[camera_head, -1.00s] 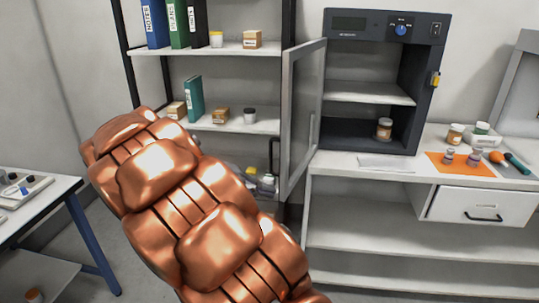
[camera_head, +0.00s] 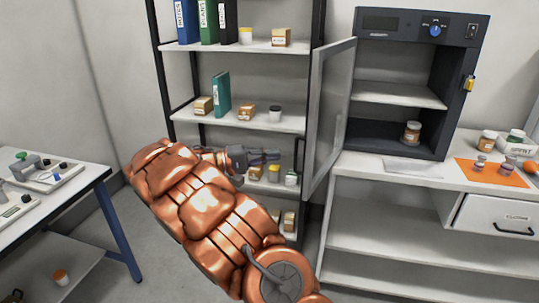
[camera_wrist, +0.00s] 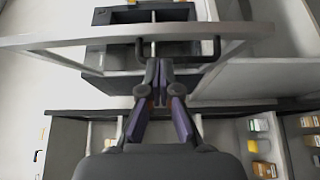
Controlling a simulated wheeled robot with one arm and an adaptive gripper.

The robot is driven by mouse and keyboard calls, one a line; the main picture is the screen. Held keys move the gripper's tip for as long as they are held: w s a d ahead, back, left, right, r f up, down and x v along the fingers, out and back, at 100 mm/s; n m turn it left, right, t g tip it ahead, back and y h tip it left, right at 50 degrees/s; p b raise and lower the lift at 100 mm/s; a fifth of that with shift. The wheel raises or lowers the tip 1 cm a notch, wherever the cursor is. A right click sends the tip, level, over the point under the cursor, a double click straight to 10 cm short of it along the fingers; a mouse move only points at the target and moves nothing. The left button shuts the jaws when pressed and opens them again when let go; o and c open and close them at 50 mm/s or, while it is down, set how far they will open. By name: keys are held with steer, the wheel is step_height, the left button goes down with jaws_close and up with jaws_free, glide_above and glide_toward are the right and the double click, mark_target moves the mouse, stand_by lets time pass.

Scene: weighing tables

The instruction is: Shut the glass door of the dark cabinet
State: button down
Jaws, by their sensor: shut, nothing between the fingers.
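The dark cabinet (camera_head: 457,95) stands on the white bench at the right in the head view. Its glass door (camera_head: 331,118) is wide open, swung out from the cabinet's left side. The door's dark handle (camera_head: 298,150) is on its free edge. My gripper (camera_head: 276,155) is shut and empty, just left of the handle in the head view. In the wrist view, the door frame (camera_wrist: 60,42) crosses the top, and the shut fingertips (camera_wrist: 159,64) lie close to the black handle (camera_wrist: 215,48). I cannot tell whether they touch it.
A shelf rack (camera_head: 290,120) with binders, boxes and jars stands behind the door and my arm. A jar (camera_head: 412,132) is inside the cabinet. An orange mat (camera_head: 490,173) with small items lies on the bench (camera_head: 365,161). A side table (camera_head: 85,181) is at left.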

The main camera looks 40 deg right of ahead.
mark_target(295, 152)
steer(key=p+x, duration=0.1)
steer(key=x, duration=0.6)
steer(key=shift+s, duration=0.1)
